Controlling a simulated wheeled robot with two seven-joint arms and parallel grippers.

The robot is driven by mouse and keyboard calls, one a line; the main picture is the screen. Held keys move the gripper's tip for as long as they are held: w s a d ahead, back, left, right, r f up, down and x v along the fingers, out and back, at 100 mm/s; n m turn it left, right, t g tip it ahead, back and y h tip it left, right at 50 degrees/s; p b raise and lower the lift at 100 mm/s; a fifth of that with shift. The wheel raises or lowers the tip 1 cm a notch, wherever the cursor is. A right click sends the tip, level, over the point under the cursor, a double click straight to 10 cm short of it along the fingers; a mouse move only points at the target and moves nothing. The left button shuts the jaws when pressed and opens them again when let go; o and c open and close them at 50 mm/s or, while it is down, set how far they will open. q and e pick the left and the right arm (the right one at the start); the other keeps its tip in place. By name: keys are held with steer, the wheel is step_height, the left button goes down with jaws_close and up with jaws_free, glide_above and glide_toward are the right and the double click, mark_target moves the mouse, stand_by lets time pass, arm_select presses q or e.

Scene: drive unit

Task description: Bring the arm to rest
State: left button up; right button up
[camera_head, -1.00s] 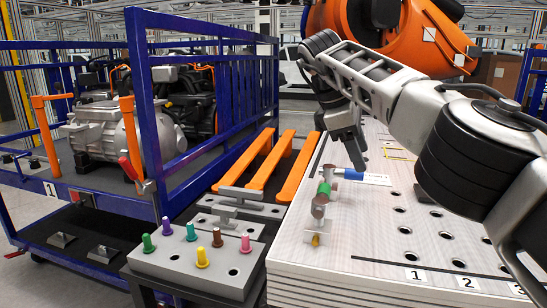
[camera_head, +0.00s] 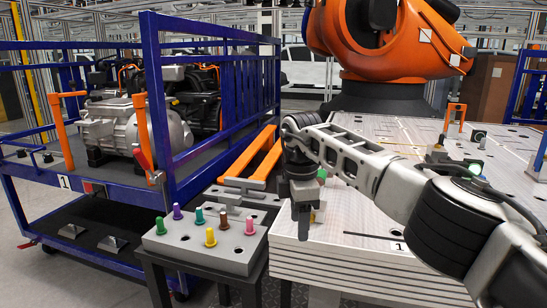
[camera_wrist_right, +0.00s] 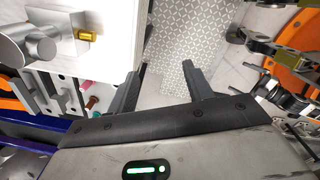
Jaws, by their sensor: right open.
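My right arm (camera_head: 350,155) comes in from the right edge of the head view and reaches across the front of the light slatted table. Its right gripper (camera_head: 304,222) hangs down at the table's front left corner. In the wrist view the right gripper (camera_wrist_right: 165,80) has its two dark fingers spread apart, with nothing between them and only patterned floor behind. My left arm is not in view.
A grey block with coloured pegs (camera_head: 205,245) stands left of the gripper. The slatted table (camera_head: 335,270) lies behind and below the arm. A blue cart (camera_head: 110,195) stands at left, and a large orange robot (camera_head: 385,45) at the back.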

steer(key=s+a+f+n+g+y, duration=0.2)
steer(key=s+a+f+n+y, duration=0.15)
steer(key=a+f, duration=0.5)
steer(key=s+a+f+y, duration=0.2)
steer(key=s+a+y, duration=0.9)
steer(key=a+y, duration=0.25)
steer(key=s+d+f+m+t+h, duration=0.1)
steer(key=d+f+m+t+h, duration=0.35)
steer(key=d+m+t, duration=0.45)
steer(key=d+f+m+t+h, duration=0.3)
steer(key=d+f+m+t, duration=0.2)
steer(key=d+m+t, duration=0.35)
steer(key=s+d+f+m+g+h, duration=0.1)
steer(key=s+d+f+g+h, duration=0.2)
steer(key=s+d+f, duration=0.2)
steer(key=s+d+f+m+g+h, duration=0.2)
steer(key=s+d+f, duration=0.4)
steer(key=s+d, duration=0.4)
steer(key=shift+s+f+g+h, duration=0.2)
steer(key=shift+s+g+h, duration=0.25)
steer(key=shift+h, duration=0.4)
steer(key=shift+a, duration=0.1)
